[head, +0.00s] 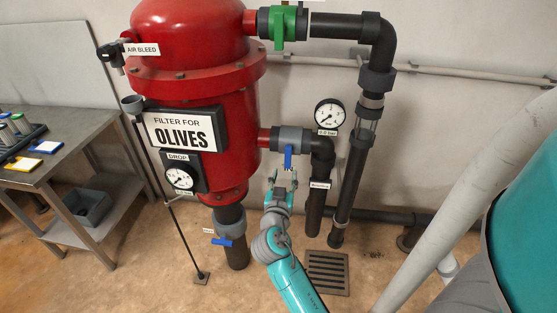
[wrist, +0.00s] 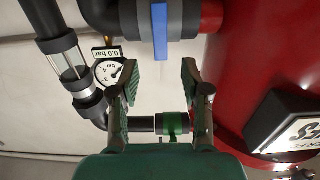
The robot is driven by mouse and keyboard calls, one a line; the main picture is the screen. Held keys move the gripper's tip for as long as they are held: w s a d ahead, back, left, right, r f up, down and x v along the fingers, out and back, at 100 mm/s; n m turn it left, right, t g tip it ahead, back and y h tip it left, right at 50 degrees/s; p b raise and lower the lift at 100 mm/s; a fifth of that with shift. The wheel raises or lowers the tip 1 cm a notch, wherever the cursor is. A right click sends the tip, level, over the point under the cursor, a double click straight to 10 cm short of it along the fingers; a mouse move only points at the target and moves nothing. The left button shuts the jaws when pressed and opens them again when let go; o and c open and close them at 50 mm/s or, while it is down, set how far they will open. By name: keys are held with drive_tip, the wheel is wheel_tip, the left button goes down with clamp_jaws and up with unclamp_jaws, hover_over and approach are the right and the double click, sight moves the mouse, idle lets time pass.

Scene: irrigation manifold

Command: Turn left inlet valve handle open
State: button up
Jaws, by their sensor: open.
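A blue valve handle (head: 288,157) hangs straight down from a grey valve body (head: 291,138) on the side pipe of the red filter tank. The small label below it is too small to read. My gripper (head: 284,178) is just below this handle, pointing up toward it. In the wrist view the blue handle (wrist: 160,32) shows at the top centre, lined up with the gap between the fingers. The gripper's fingers (wrist: 160,72) are spread with nothing between them. Whether the handle's tip reaches the fingertip gap I cannot tell.
The red tank (head: 190,70) stands left, with a second blue handle (head: 222,241) on its bottom outlet. A green valve (head: 283,23) sits on the top pipe. A gauge (head: 329,114) and dark vertical pipes (head: 352,170) stand right. A metal table (head: 68,142) is far left.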

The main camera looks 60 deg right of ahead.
sight(287, 157)
drive_tip(key=x, duration=1)
drive_tip(key=shift+w+d, duration=0.15)
clamp_jaws()
